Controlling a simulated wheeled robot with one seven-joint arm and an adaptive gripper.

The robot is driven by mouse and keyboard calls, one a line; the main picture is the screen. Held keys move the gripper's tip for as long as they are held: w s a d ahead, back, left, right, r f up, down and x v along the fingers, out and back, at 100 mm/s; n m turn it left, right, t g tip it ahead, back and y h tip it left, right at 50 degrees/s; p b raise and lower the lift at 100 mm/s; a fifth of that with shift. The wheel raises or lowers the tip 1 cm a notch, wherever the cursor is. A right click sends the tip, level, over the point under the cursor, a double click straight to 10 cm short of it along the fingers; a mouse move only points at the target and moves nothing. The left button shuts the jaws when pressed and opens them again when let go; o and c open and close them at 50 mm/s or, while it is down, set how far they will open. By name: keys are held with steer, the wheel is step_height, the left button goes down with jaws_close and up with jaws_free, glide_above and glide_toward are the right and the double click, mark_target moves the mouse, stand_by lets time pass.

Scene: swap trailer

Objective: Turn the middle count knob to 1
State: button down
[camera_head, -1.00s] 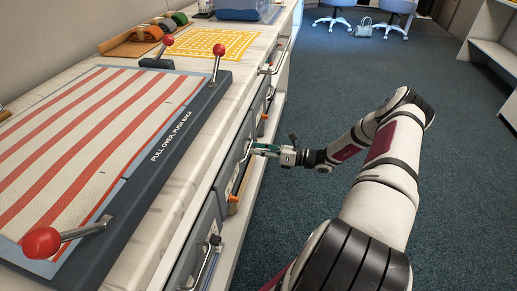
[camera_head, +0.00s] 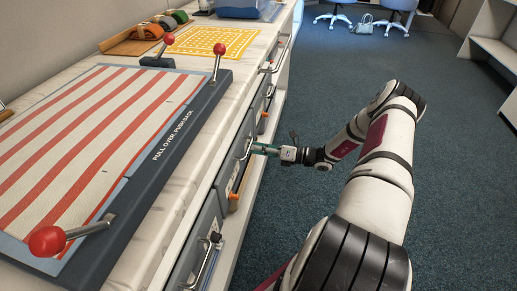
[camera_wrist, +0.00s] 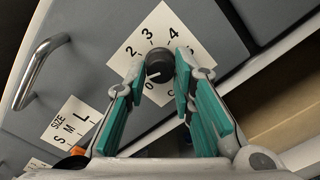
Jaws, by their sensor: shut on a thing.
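The count knob (camera_wrist: 160,63) is round and black, on a white dial card (camera_wrist: 160,20) on a grey drawer front. The card shows 0, 2, 3 and 4; where 1 might be, the left finger covers the card. The knob's white pointer line slants to the lower left, a little above the 0. My gripper (camera_wrist: 162,68), with green-padded fingers, is shut on the knob, one finger on each side. In the head view my gripper (camera_head: 262,150) reaches the drawer fronts, and the knob is hidden there.
A metal drawer handle (camera_wrist: 38,72) and a size card (camera_wrist: 70,122) with S, M, L and an orange-tipped knob (camera_wrist: 77,151) lie left in the wrist view. A board with red-knobbed levers (camera_head: 215,65) stands on the counter (camera_head: 190,185). The floor to the right is open.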

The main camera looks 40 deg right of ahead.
steer(key=c, duration=1.3)
jaws_free()
steer(key=shift+c, duration=0.2)
steer(key=v, duration=1.2)
steer(key=shift+d, duration=0.1)
